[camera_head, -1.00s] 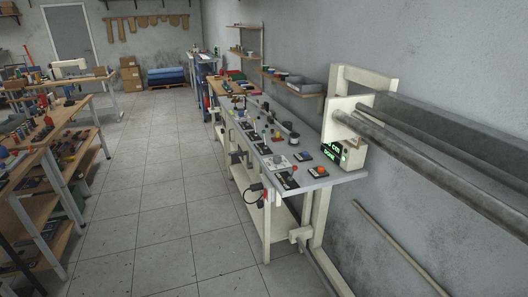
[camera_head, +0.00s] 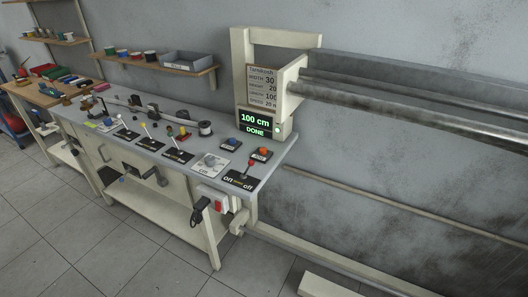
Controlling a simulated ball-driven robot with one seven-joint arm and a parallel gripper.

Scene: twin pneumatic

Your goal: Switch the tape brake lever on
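Several levers stand on the grey-topped workbench (camera_head: 190,146). Further left are a yellow-knobbed lever (camera_head: 182,132), a pale-knobbed lever (camera_head: 144,115) and another lever (camera_head: 122,118), each on a black plate. Their labels are too small to read, so I cannot tell which is the tape brake lever. My gripper is not in view.
A display (camera_head: 255,124) reads "100 cm DONE" behind the red-knobbed lever. Two push buttons (camera_head: 261,153) (camera_head: 232,143) sit near it. Long metal rollers (camera_head: 400,100) extend right. Floor at lower left is clear.

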